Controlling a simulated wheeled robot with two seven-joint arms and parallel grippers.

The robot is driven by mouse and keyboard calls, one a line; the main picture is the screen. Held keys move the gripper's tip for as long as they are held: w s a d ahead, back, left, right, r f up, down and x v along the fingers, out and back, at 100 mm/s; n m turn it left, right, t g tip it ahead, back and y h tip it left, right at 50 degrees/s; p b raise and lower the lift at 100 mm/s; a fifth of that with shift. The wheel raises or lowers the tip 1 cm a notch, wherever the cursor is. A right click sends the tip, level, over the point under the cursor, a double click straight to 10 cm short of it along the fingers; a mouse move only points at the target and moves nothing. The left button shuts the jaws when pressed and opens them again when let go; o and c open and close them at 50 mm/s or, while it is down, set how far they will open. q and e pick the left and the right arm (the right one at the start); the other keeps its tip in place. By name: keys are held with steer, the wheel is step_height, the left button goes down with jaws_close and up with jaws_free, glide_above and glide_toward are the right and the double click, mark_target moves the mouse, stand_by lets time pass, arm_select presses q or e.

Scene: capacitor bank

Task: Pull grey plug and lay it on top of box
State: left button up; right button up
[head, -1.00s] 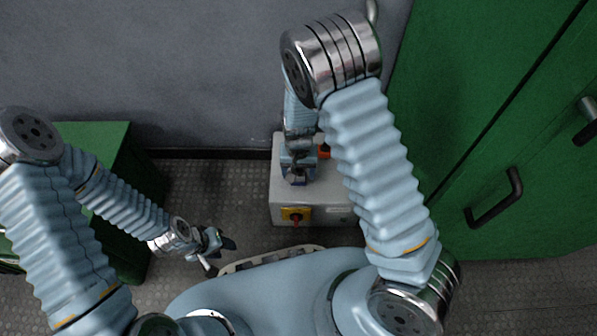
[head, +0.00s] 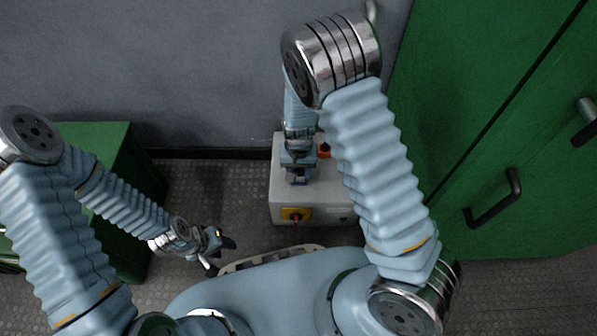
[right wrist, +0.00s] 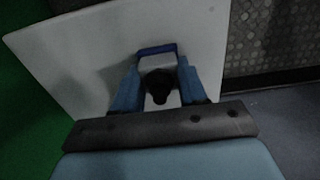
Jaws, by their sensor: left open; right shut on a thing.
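The light grey box (head: 318,209) stands on the floor against the wall. My right gripper (head: 298,176) is over its top, pointing down, in the head view. In the right wrist view, my right gripper (right wrist: 158,92) is shut on the grey plug (right wrist: 150,64), which has a dark round end facing the camera. A blue piece (right wrist: 157,49) shows just beyond the plug. The arm and fingers mostly hide the plug in the head view. I cannot tell whether it is seated in a socket. My left gripper (head: 221,252) is open and empty, left of the box.
The box front has a red and yellow switch (head: 296,215). An orange-red part (head: 324,150) sits on its top near the back. A green cabinet (head: 500,130) stands at right and a green unit (head: 110,150) at left.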

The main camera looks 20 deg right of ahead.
steer(key=shift+r, duration=0.1)
jaws_close()
steer(key=shift+r+p, duration=2.65)
steer(key=shift+r, duration=0.3)
